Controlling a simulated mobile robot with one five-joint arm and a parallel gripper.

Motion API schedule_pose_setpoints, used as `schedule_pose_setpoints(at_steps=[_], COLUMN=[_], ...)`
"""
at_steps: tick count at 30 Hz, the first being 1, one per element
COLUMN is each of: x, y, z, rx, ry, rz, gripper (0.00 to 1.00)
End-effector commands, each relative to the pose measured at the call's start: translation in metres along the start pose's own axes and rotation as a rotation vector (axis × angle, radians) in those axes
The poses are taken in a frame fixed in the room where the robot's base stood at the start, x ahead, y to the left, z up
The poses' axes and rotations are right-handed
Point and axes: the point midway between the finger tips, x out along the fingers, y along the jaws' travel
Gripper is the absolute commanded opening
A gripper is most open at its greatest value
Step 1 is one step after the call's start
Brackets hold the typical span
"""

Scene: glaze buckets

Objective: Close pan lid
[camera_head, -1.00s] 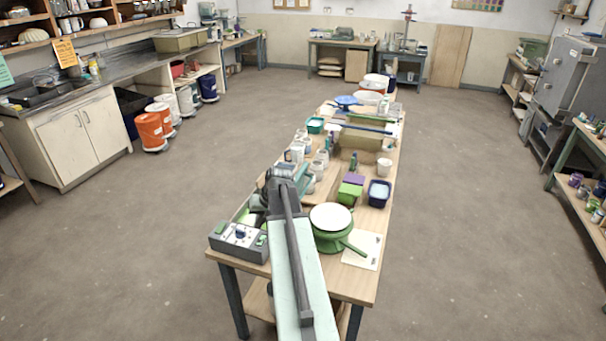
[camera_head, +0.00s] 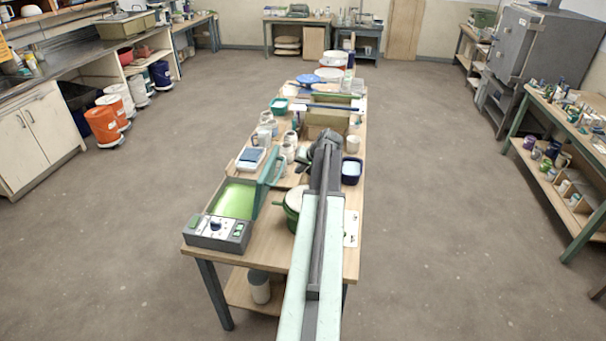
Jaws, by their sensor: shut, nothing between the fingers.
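The pan (camera_head: 233,199) is a grey box with a bright green inside and a knobbed control panel (camera_head: 215,230) at its front, at the near left of the table. Its teal lid (camera_head: 270,180) stands up, tilted open, along the pan's right side. My gripper (camera_head: 303,158) is a small dark shape at the far end of my arm, right of and slightly beyond the lid, apart from it as far as I can see. It is shut and empty; its fingertips are hard to make out.
A round green pot with a pale top (camera_head: 292,205) is right of the lid, partly behind my arm. Jars (camera_head: 289,150), a dark blue tub (camera_head: 351,172) and a small scale (camera_head: 250,158) crowd the table (camera_head: 262,240) beyond. The floor on both sides is clear.

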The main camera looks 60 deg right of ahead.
Motion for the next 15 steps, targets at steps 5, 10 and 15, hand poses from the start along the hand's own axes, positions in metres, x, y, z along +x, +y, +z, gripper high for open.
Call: schedule_pose_setpoints(at_steps=[5, 10, 15], x=[0.046, 0.049, 0.054], y=[0.004, -0.025, -0.035], z=[0.003, -0.001, -0.001], rx=[-0.001, -0.001, 0.001], ry=[-0.001, -0.001, 0.0], rz=[0.0, 0.0, 0.001], gripper=[0.0, 0.0, 0.0])
